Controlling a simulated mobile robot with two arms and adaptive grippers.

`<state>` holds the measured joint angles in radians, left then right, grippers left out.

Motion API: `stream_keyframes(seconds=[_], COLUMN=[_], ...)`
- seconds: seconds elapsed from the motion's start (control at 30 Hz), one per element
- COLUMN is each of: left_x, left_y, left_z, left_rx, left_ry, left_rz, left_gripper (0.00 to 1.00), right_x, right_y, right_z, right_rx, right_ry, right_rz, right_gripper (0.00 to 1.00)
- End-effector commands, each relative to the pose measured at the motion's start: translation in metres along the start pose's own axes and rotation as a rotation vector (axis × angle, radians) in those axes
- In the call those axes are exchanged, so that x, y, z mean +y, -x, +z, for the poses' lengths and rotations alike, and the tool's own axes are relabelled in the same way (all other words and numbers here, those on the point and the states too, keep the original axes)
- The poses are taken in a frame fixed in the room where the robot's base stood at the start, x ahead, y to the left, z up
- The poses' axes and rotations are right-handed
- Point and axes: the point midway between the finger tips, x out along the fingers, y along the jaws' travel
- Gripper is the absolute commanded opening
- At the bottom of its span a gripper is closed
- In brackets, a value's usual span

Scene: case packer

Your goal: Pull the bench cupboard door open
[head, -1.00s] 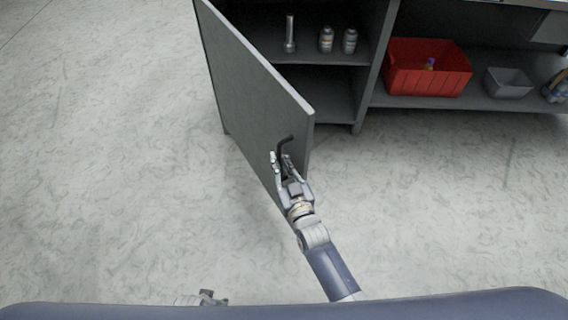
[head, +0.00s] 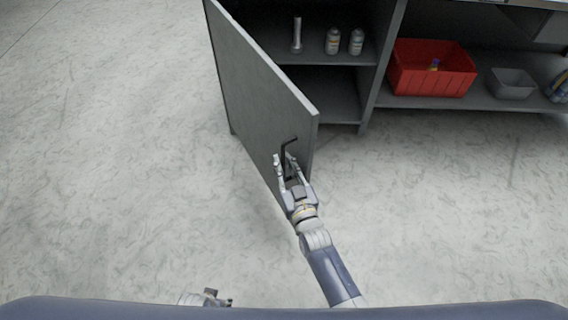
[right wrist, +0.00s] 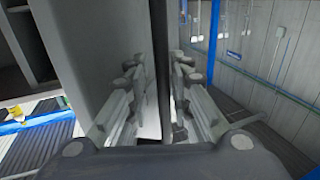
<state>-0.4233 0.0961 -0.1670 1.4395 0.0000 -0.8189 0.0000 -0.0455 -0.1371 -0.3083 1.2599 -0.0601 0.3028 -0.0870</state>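The grey bench cupboard door (head: 262,95) stands wide open in the head view, swung out toward me from its hinge at the left. Its dark handle (head: 289,143) is near the free edge. My right gripper (head: 284,158) is at the handle with its fingers apart. In the right wrist view the fingers (right wrist: 160,75) stand on either side of the dark upright handle bar (right wrist: 164,60), with gaps beside it. The door face (right wrist: 90,60) is left of the bar. My left gripper (head: 210,298) shows only in part at the bottom edge; its fingers are unclear.
Inside the cupboard, a metal cylinder (head: 297,35) and two small cans (head: 333,41) stand on a shelf. To the right, a red bin (head: 432,82) and a grey bin (head: 512,84) sit on a low shelf. The floor left of the door is clear.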

Motion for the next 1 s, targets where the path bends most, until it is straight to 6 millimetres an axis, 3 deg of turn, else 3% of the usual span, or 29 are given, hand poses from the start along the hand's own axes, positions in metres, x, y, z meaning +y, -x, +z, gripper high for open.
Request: stream_keyframes(seconds=[0.17, 0.33, 0.8, 1.0], left_x=[0.000, -0.001, -0.002, -0.002], left_y=[-0.001, -0.001, 0.000, 0.000], left_z=[0.002, 0.001, 0.001, 0.000], left_rx=[-0.003, -0.002, -0.001, -0.001], left_ry=[0.003, 0.002, 0.001, 0.001], left_rz=[0.001, -0.001, -0.002, -0.003], left_gripper=[0.40, 0.40, 0.40, 0.40], right_x=[-0.001, 0.000, 0.000, 0.001], right_y=[0.000, 0.012, 0.098, 0.117], right_z=[-0.002, -0.001, -0.001, -0.001], right_rx=[0.004, 0.003, 0.001, 0.002], right_ry=[-0.002, -0.002, -0.002, -0.002], right_rz=[0.000, 0.000, 0.000, 0.001], right_gripper=[0.19, 0.19, 0.19, 0.19])
